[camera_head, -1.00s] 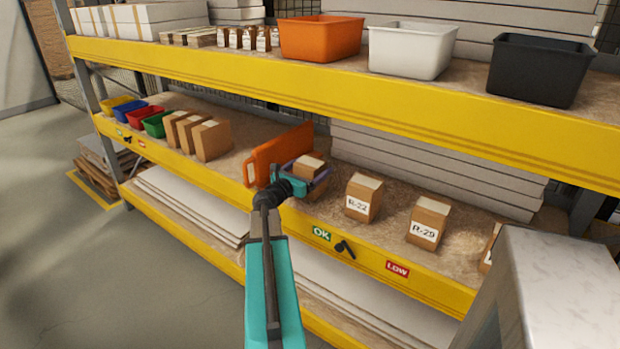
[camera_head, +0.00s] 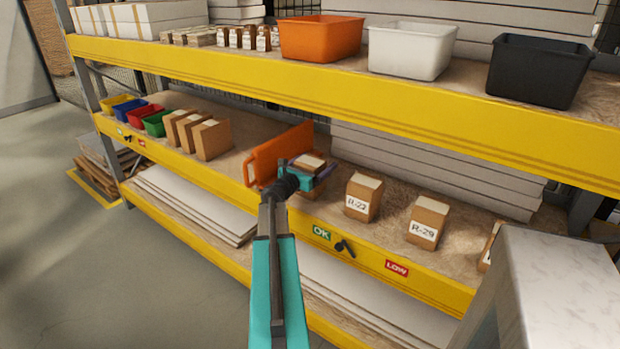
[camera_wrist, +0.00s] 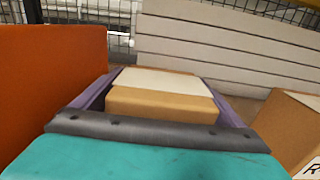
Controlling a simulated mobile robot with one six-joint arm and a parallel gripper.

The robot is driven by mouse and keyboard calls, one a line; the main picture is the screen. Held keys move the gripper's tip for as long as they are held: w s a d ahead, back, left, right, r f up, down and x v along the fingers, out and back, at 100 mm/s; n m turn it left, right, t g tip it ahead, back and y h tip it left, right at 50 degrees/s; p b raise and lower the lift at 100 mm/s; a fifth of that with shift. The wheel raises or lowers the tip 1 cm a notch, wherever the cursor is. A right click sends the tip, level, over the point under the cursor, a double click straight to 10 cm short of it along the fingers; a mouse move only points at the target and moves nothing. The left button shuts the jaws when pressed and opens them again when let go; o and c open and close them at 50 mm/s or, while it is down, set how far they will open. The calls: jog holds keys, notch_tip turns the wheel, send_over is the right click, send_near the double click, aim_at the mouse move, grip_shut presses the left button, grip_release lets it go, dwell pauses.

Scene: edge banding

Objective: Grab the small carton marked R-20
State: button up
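A small brown carton (camera_head: 311,163) with a pale strip on top stands on the middle shelf. My gripper (camera_head: 318,175) is at its front, with one purple finger along each side. In the wrist view the carton (camera_wrist: 160,103) sits between the spread fingers (camera_wrist: 160,92), close to both. The gripper looks open; I cannot tell whether either finger touches the carton. Its front label is hidden behind my gripper, so I cannot read its mark. Cartons marked R-22 (camera_head: 362,197) and R-29 (camera_head: 428,222) stand to the right.
An orange panel (camera_head: 266,160) stands close to the left of the gripper. White boards (camera_head: 430,170) are stacked behind. The yellow upper shelf beam (camera_head: 350,95) runs above, with bins on that shelf. Another carton (camera_head: 488,248) is partly hidden at right by a pale block (camera_head: 565,290).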

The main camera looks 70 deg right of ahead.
jog(key=c, duration=1.3)
jog(key=shift+r, duration=0.1)
jog(key=shift+c, duration=0.2)
jog(key=shift+r, duration=1.65)
jog(key=b+v, duration=0.2)
jog(key=v, duration=1.6)
